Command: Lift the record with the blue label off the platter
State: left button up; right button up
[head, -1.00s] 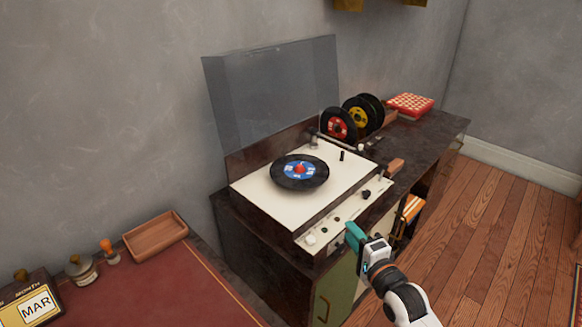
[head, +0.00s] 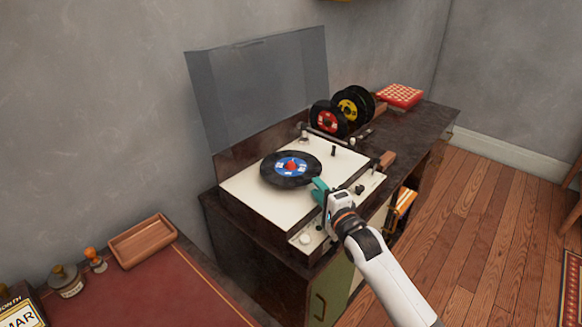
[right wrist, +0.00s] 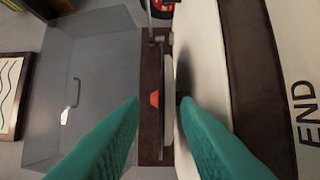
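The black record with the blue label (head: 274,176) lies flat on the turntable (head: 250,203), covering the platter in the head view. A red centre piece (head: 292,165) stands at its middle. My right gripper (head: 319,188) is at the record's near right edge, over the deck. In the right wrist view its teal fingers (right wrist: 161,101) are apart. The record (right wrist: 162,128) shows edge-on in the gap between them, beside the pale platter edge (right wrist: 169,75). I cannot tell whether a finger touches it. My left gripper is not in view.
The clear lid (head: 262,90) stands open behind the deck. The tonearm (head: 325,136) lies behind the record. A rack of records (head: 329,118) and a red box (head: 400,95) stand farther right. A desk with a wooden tray (head: 142,241) is at lower left.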

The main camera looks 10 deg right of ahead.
jog(key=shift+x, duration=1.25)
grip_shut()
